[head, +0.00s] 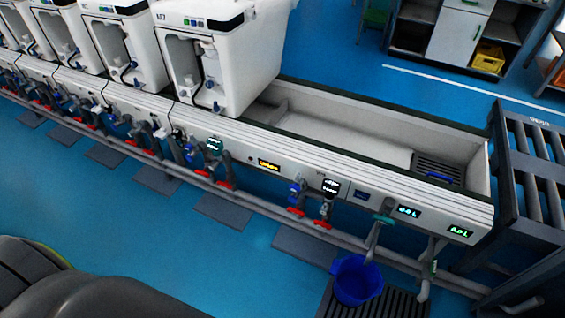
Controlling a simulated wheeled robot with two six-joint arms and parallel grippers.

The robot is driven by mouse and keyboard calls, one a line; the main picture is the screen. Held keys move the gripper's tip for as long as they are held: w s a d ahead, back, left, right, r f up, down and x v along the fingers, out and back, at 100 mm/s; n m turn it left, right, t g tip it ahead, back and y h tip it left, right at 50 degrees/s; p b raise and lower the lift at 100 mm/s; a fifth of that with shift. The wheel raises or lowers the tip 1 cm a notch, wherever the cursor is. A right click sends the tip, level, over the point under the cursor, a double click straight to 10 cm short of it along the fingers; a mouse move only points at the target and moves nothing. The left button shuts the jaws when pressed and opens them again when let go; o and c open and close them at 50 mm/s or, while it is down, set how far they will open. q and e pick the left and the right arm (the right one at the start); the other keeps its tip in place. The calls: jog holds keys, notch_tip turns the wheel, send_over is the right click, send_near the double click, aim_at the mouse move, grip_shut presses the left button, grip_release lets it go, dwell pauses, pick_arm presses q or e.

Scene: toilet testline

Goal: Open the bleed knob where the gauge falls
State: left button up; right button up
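A long white test bench runs diagonally across the view, with valves and small displays along its front. An amber display (269,165), a white-on-black display (330,187) and two green displays (408,212) and (460,231) sit on the front panel. Their readings are too small to make out. A blue-bodied valve (294,193) and a grey valve (325,208) with red parts below hang under the panel. A teal-handled spout (383,219) points down at the right. I cannot tell which part is the bleed knob. Neither gripper is in view.
A blue bucket (357,281) stands on a dark floor grate (398,303) under the spout. White toilet tanks (210,60) stand on the bench's left part. A dark roller rack (535,160) is at the right. The blue floor before the bench is mostly clear, with grey mats.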

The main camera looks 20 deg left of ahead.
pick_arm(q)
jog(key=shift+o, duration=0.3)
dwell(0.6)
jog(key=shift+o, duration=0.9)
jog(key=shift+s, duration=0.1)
